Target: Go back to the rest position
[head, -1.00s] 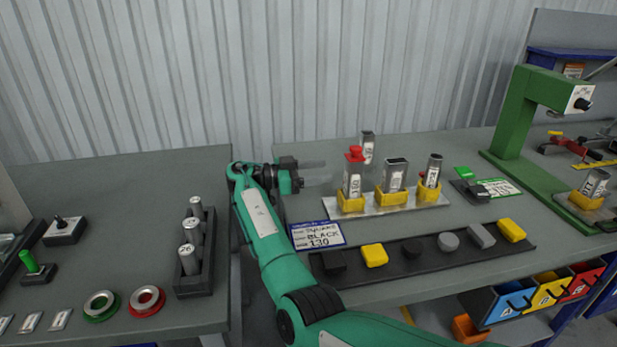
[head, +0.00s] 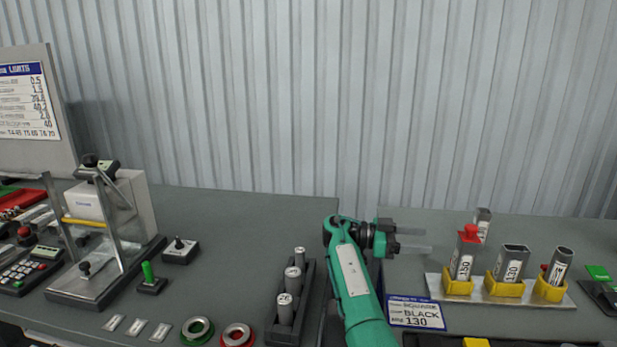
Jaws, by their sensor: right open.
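My right gripper (head: 428,240) is in the head view, right of centre, above the left end of the right-hand table. Its two grey fingers point right and stand apart with nothing between them. The green forearm comes up from the bottom of the picture. Right of the fingertips, and apart from them, stands a tube with a red cap (head: 468,236) in a yellow holder. My left gripper is not in the picture.
A plate (head: 434,285) carries several tubes in yellow holders. On the left table are a rack of cylinders (head: 271,326), a green ring (head: 197,331), a red ring (head: 237,335) and a press-like stand (head: 75,286). A gap separates the tables.

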